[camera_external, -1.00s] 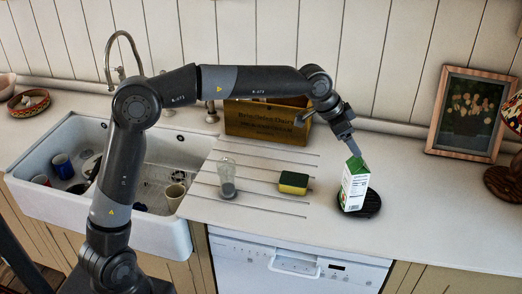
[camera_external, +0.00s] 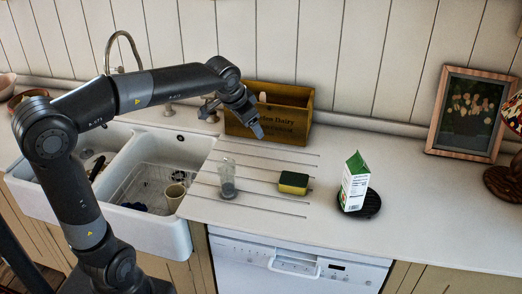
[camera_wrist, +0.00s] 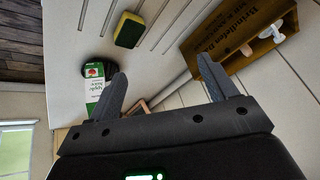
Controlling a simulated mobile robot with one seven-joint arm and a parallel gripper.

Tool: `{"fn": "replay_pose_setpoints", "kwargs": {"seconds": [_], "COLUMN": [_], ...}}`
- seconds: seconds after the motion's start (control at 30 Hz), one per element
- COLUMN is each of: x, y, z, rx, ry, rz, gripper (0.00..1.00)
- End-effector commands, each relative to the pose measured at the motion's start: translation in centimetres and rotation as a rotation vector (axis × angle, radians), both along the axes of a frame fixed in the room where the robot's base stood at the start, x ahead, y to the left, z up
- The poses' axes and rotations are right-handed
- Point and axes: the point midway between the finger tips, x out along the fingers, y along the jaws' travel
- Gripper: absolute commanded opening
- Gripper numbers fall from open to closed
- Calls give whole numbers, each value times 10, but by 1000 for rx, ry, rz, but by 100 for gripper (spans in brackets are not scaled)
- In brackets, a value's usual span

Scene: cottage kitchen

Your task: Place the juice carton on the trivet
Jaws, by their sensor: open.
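The white and green juice carton (camera_external: 355,183) stands upright on the round black trivet (camera_external: 372,204), on the counter right of the sponge. In the wrist view the carton (camera_wrist: 95,88) shows just left of my fingers, with part of the dark trivet (camera_wrist: 92,70) behind it. My gripper (camera_external: 257,131) is open and empty. It is raised in front of the wooden crate, well to the left of the carton and apart from it. The wrist view shows its two fingers (camera_wrist: 163,85) spread with nothing between them.
A yellow and green sponge (camera_external: 293,183) and a clear glass shaker (camera_external: 227,178) stand on the drainer grooves. A wooden crate (camera_external: 290,118) stands at the wall. The sink (camera_external: 178,230) is at left, a framed picture (camera_external: 467,113) at right. Counter front of the picture is clear.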

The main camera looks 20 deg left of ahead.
Motion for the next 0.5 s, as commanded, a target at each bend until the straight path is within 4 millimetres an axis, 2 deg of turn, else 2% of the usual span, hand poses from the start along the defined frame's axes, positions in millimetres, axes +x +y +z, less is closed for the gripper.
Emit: {"fn": "replay_pose_setpoints", "kwargs": {"seconds": [0.03,0.2,0.4,0.5], "x": [-8,-43,-99,-126], "y": [30,120,206,234], "z": [-1,-12,-39,-55], "rx": [4,-9,-69,-107], "ry": [-6,-7,5,12], "rz": [61,262,486,574], "gripper": [78,78,78,78]}}
